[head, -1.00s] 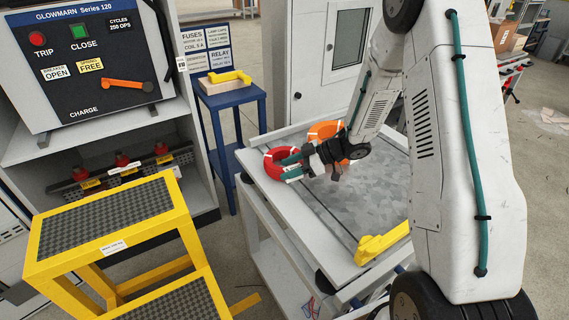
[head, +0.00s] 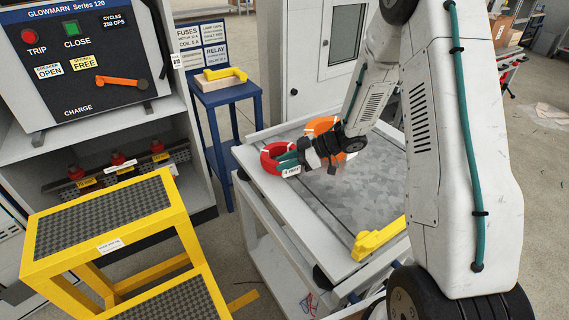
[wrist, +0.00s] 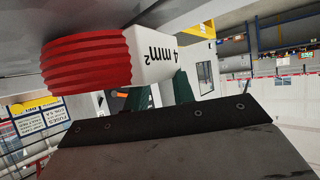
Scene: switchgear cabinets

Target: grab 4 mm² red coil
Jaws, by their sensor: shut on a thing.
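The red coil (head: 271,156) is at the back left corner of the trolley top in the head view, with a white tag. In the wrist view the red coil (wrist: 88,62) shows close up, its white tag (wrist: 160,60) reading "4 mm²" and appearing upside down. My gripper (head: 290,161) is shut on the red coil near the tag. Its green fingers (wrist: 160,95) show partly behind the tag in the wrist view. An orange coil (head: 322,126) lies just behind, partly hidden by my gripper and wrist.
The trolley top (head: 350,195) is mostly clear grey, with a yellow object (head: 378,238) at its front right. A yellow step stool (head: 100,220) stands at the left. A blue stand (head: 225,95) with another yellow object is behind, beside a breaker cabinet (head: 85,60).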

